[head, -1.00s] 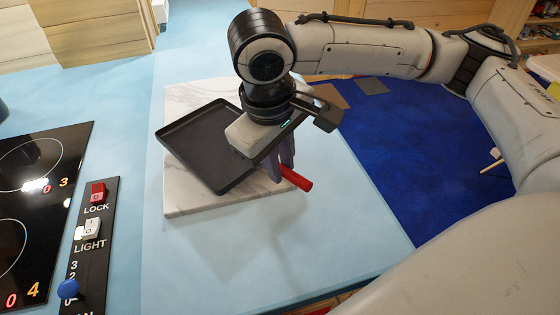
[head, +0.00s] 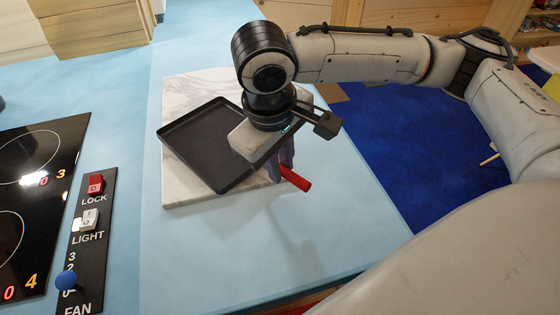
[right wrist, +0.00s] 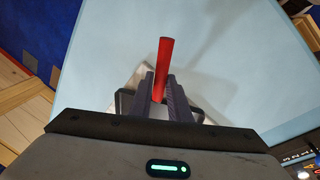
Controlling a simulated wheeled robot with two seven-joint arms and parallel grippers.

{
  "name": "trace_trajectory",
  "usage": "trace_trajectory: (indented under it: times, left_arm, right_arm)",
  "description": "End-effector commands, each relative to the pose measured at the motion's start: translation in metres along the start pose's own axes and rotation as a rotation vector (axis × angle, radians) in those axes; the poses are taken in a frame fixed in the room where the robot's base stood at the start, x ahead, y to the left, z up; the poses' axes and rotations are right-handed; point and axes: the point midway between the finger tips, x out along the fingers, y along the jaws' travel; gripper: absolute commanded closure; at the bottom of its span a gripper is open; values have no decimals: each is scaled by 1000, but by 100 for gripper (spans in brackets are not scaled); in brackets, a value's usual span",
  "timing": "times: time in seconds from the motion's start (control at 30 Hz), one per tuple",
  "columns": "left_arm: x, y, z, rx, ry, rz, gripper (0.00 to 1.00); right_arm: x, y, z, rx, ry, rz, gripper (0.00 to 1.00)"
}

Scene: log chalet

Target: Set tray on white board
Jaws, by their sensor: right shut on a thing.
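The dark tray (head: 205,145) is a shallow rectangular pan with a red handle (head: 296,180). In the head view it lies over the white marbled board (head: 190,196), turned at an angle to it, with its left corner reaching the board's left edge. I cannot tell whether it touches the board or hovers just above. My left gripper is not in view.
A black cooktop (head: 38,165) is at the left, beside a switch panel (head: 88,225) with a red lock switch and a blue knob. The light blue counter (head: 250,255) is clear in front of the board. A blue floor (head: 420,150) lies beyond its right edge.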

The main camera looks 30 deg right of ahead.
Motion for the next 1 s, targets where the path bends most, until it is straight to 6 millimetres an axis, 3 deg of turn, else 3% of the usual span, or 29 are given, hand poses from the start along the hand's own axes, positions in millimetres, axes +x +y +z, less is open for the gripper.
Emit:
trace_trajectory:
  times: [0.23,0.27,0.37,0.73,1.0]
  left_arm:
    - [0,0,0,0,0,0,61]
    - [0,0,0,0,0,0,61]
    - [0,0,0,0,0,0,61]
    - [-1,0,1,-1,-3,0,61]
    - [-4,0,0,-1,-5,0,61]
  right_arm:
    - [4,-1,0,1,3,0,100]
    - [4,-1,-1,1,4,0,78]
    - [4,-1,0,1,3,0,62]
    - [-1,-1,0,0,0,-1,62]
    - [-49,-1,-1,-1,5,-2,62]
